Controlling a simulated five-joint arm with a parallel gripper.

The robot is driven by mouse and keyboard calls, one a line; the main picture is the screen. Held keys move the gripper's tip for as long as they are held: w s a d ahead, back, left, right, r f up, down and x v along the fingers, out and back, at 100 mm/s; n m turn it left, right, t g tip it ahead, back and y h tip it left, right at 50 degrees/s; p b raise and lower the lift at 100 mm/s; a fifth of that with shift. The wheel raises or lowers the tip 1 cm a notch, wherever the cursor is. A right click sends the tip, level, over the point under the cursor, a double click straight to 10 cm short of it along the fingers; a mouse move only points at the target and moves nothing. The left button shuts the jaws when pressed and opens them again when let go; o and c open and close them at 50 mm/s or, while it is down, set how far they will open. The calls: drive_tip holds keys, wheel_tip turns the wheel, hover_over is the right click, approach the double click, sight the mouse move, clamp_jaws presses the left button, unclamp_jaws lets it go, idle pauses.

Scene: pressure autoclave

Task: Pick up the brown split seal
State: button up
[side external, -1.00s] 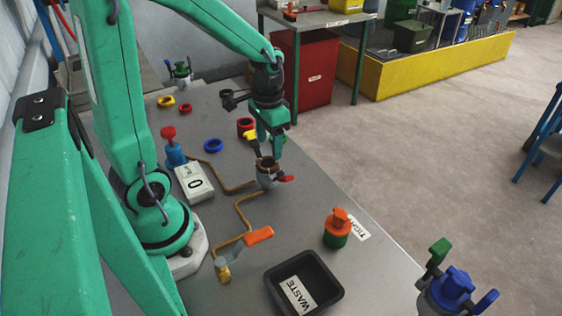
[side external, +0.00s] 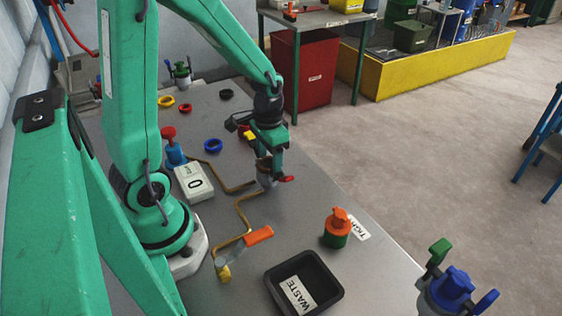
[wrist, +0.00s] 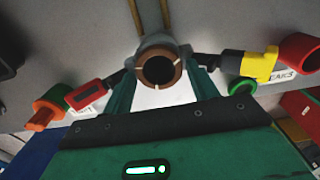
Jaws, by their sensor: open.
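The brown split seal (wrist: 177,72) is a ring with pale split marks and a dark centre, seated on the mouth of a grey vessel (wrist: 160,42) in the wrist view. My gripper (wrist: 160,82) is open, with one green finger on each side of the seal and no clear grip on it. In the side view my gripper (side external: 269,165) is low over the grey vessel (side external: 267,181), pointing down. The seal is mostly hidden there behind the fingers. I cannot tell whether the fingers touch it.
Brown pipes run from the vessel, which has a red lever (side external: 287,179) and a yellow fitting (wrist: 259,65) beside it. A black WASTE tray (side external: 330,268) and an orange-and-green pot (side external: 337,230) stand nearer. Blue (side external: 213,145), black (side external: 226,94) and other rings lie farther back.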

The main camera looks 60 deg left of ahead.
drive_tip(key=shift+c, duration=0.5)
drive_tip(key=c, duration=0.6)
drive_tip(key=shift+r, duration=0.15)
drive_tip(key=shift+c, duration=0.2)
drive_tip(key=shift+r, duration=0.75)
drive_tip(key=s+d+r, duration=0.3)
drive_tip(key=d+r, duration=0.6)
drive_tip(key=d, duration=0.2)
drive_tip(key=shift+s, duration=0.25)
drive_tip(key=shift+d+r, duration=0.1)
